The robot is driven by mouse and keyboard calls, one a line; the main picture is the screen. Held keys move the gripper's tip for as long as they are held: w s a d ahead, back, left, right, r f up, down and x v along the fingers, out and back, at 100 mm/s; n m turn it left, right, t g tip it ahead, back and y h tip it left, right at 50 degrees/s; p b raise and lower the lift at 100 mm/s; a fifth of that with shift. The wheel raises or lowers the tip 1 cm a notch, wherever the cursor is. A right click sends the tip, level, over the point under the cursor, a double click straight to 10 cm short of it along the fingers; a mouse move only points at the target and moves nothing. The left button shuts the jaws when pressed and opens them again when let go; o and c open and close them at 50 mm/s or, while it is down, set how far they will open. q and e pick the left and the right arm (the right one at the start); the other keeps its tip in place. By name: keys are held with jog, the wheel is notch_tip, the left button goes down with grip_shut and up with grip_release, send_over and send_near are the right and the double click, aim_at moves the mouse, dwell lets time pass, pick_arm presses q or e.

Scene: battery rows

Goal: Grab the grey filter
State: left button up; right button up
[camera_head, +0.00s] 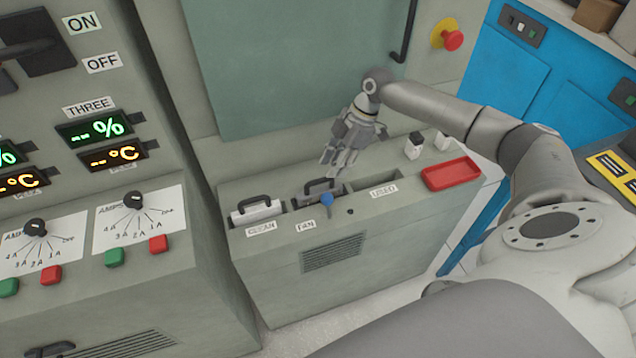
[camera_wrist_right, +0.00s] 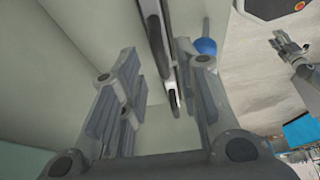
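The grey filter (camera_head: 312,195) sits in the middle slot labelled FAN, with a dark handle (camera_head: 320,183) on top. My right gripper (camera_head: 333,168) is just above this slot, fingers pointing down. In the right wrist view the fingers (camera_wrist_right: 158,75) are spread apart. A dark and light strip, likely part of the filter or its handle (camera_wrist_right: 172,98), shows between them, apart from the pads. A gripper that looks like my left one (camera_wrist_right: 283,43) shows small at the right edge of the right wrist view. Its finger opening is too small to judge.
A white filter (camera_head: 257,212) with a black handle stands in the CLEAN slot, left of the grey one. A blue knob (camera_head: 326,201) is in front of the FAN slot. The USED slot (camera_head: 368,183) looks empty. A red tray (camera_head: 451,174) lies farther right.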

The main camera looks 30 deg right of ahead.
jog(key=b, duration=0.3)
send_over(322, 189)
jog(key=d, duration=0.2)
notch_tip(322, 189, down, 4)
jog(key=shift+a+f, duration=0.1)
jog(key=shift+a, duration=0.05)
jog(key=shift+s+a+f+b, duration=0.2)
jog(key=shift+f+b, duration=0.25)
jog(key=shift+f, duration=0.05)
jog(key=b+x, duration=0.3)
jog(key=x, duration=0.1)
jog(key=shift+b, duration=0.35)
jog(key=shift+r, duration=0.1)
jog(key=shift+c, duration=0.3)
grip_shut()
